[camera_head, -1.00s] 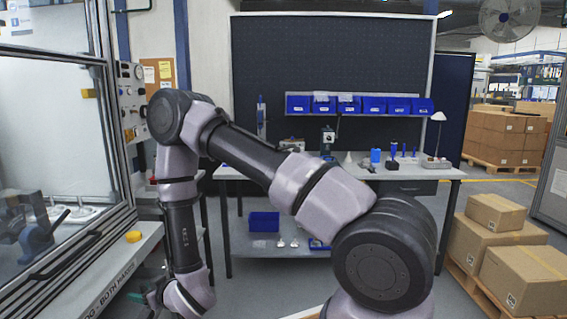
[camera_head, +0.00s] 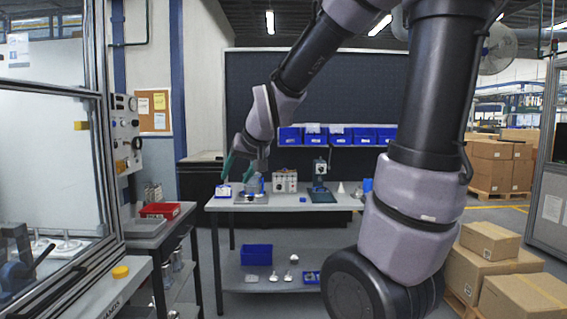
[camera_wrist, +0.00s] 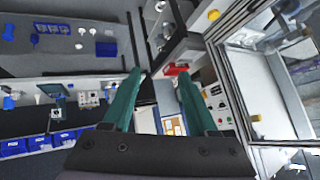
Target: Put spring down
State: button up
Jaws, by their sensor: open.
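My gripper (camera_head: 237,172) is above the left end of the grey workbench (camera_head: 290,203) in the head view. In the wrist view my gripper (camera_wrist: 160,76) shows two green fingers spread apart with nothing between them. I cannot make out a spring in either view.
A grey control box (camera_head: 285,181) and a dark-based device (camera_head: 320,184) stand further right on the bench. Blue bins (camera_head: 337,136) hang on the back panel. A red tray (camera_head: 160,210) sits on a side cart at left. Cardboard boxes (camera_head: 489,241) stand at right.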

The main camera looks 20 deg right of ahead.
jog(key=s+d+r+m, duration=0.1)
jog(key=s+d+r, duration=0.1)
jog(key=s, duration=0.6)
jog(key=s+d+r+m+g, duration=0.1)
jog(key=s+d+r, duration=0.2)
jog(key=s, duration=0.5)
jog(key=shift+s+d+m, duration=0.15)
jog(key=shift+d+m, duration=0.15)
jog(key=shift+d, duration=0.15)
